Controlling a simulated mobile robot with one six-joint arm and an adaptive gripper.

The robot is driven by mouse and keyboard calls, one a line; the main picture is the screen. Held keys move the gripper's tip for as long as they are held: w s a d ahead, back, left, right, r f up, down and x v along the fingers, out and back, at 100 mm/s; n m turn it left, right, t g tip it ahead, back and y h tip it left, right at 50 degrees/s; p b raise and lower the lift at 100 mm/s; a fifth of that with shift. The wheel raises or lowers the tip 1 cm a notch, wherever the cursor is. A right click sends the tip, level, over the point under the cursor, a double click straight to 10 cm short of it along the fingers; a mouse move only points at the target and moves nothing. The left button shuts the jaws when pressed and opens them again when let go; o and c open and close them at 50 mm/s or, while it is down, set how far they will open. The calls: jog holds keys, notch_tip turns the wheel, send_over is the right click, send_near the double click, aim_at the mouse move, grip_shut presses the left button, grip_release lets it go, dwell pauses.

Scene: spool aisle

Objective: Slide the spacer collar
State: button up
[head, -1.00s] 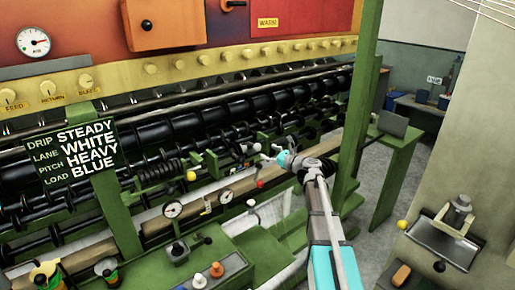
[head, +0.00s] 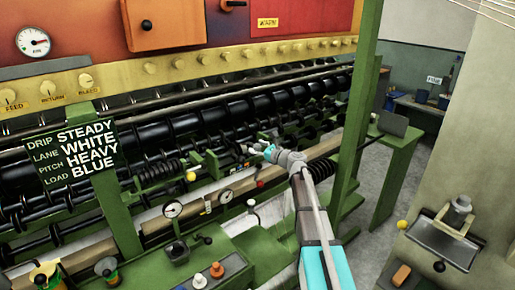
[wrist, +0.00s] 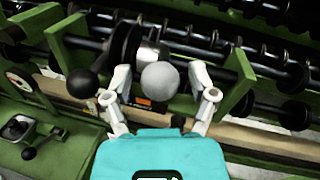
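In the wrist view a pale grey ball knob (wrist: 160,82) sits between the two fingers of my gripper (wrist: 159,79). The fingers are open, with a gap on each side of the ball. Just behind it a silver cylinder (wrist: 150,51), which looks like the spacer collar, is on a dark shaft next to black discs. The ball hides part of it; I cannot tell whether the two are joined. In the head view my gripper (head: 259,149) reaches to the machine's lower shafts; the collar is too small to make out there.
A black ball knob (wrist: 82,83) is close left of my gripper. Green brackets (wrist: 240,78) flank the shaft. A green post (head: 352,130) stands right of my arm. A sign (head: 70,155) and gauges (head: 172,210) are to the left.

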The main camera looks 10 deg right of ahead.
grip_shut()
jog(key=w+d, duration=0.2)
jog(key=d, duration=0.4)
jog(key=shift+w, duration=0.4)
jog(key=shift+o, duration=1.4)
grip_release()
